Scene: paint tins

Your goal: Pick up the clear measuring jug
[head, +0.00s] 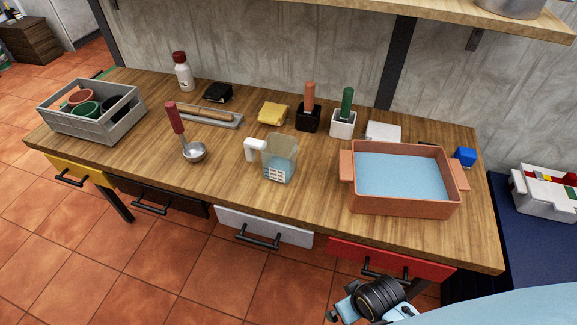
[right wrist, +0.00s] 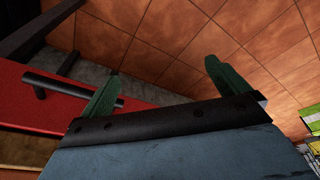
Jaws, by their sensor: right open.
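The clear measuring jug (head: 280,160) stands upright on the wooden worktop, near the front edge and left of the terracotta basin. Its white handle points left, its lower part looks pale blue, and a white marked panel is on its front. My right arm shows at the bottom right of the head view, below the worktop edge and well apart from the jug. In the right wrist view my right gripper (right wrist: 163,68) is open, its two green fingers apart with nothing between them. The jug is not in that view. My left gripper is not in view.
A terracotta basin (head: 402,208) of blue liquid stands right of the jug. A ladle (head: 194,152) with a red handle is to its left. Brush holders (head: 343,124) and a yellow cloth (head: 273,113) are behind. A red drawer (head: 390,261) with a black handle is near my right arm.

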